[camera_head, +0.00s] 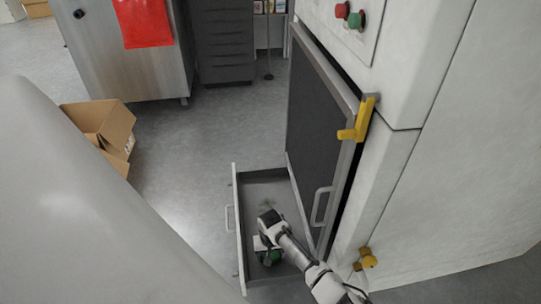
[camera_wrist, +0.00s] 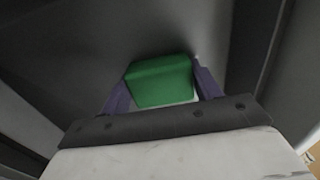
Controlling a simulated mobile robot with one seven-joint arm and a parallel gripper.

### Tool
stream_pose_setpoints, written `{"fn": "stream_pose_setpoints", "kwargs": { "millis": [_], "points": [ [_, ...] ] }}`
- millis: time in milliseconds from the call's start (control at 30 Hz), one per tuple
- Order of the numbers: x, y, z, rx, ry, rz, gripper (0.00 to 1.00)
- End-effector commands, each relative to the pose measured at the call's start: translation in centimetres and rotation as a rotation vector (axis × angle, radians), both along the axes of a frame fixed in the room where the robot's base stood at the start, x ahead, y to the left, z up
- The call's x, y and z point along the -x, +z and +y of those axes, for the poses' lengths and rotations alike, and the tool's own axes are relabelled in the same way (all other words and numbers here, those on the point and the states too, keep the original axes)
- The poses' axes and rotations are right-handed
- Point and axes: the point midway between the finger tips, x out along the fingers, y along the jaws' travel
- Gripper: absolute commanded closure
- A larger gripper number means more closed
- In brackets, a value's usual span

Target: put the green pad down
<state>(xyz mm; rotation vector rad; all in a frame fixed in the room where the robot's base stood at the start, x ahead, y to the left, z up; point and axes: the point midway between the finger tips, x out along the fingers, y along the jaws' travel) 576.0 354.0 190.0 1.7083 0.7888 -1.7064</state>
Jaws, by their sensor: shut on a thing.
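The green pad (camera_wrist: 160,81) is a small green block with a pale lower edge, between the two purple fingers of my gripper (camera_wrist: 163,92) in the wrist view. The fingers are shut on its sides. In the head view my gripper (camera_head: 268,250) is over the open drawer (camera_head: 234,215), near its front end. A bit of the green pad (camera_head: 274,257) shows beside it there. The dark drawer floor lies below the pad; I cannot tell whether the pad touches it. A faint greenish mark (camera_head: 267,204) shows on the drawer floor farther back.
The drawer stands out below the washer's dark door (camera_head: 325,140), which has a yellow latch (camera_head: 358,120) and a handle (camera_head: 321,207). A cardboard box (camera_head: 101,122) sits on the floor at left. A steel cabinet (camera_head: 130,65) stands behind. The floor between is clear.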

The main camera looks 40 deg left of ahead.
Motion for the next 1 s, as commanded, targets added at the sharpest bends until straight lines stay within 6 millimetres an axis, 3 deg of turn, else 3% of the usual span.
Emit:
{"fn": "stream_pose_setpoints", "kwargs": {
  "millis": [33,200,633,700,1000],
  "points": [
    [0.0,-0.4,0.0,-0.001,-0.001,-0.002,0.36],
    [0.0,-0.5,-0.1,0.001,-0.001,-0.002,0.15],
    [-0.1,0.1,-0.2,0.002,0.001,-0.006,0.15],
    [-0.1,2.0,-0.1,0.002,-0.002,-0.001,0.15],
    [-1.2,7.1,0.2,0.001,-0.005,0.001,0.15]
  ]
}}
